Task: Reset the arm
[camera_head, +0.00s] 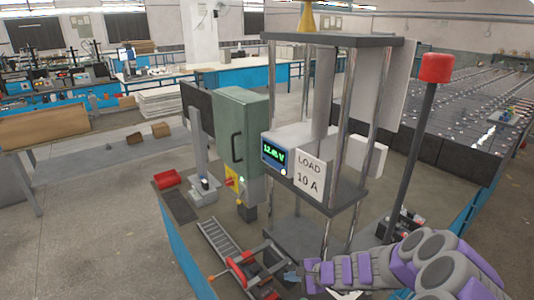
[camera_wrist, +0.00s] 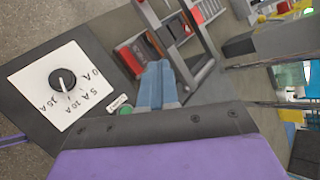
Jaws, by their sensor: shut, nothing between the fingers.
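My arm, grey with purple bands, reaches in from the lower right of the head view. My gripper (camera_head: 291,277) is at its left end, low beside the front of the metal stand, and it also shows in the wrist view (camera_wrist: 157,72). Its two blue-grey fingers are shut together with nothing between them. In the wrist view a black dial knob (camera_wrist: 63,79) on a white plate lies left of the fingers. A red and dark block (camera_wrist: 138,53) in a grey frame is just beyond the fingertips; I cannot tell whether they touch.
The stand's shelf (camera_head: 330,192) holds a meter reading 12.45 V (camera_head: 274,153) and a "LOAD 10 A" sign (camera_head: 309,176). A green cabinet (camera_head: 241,125) stands to its left. A red-topped post (camera_head: 421,140) rises near my arm. A roller track (camera_head: 228,245) lies front left.

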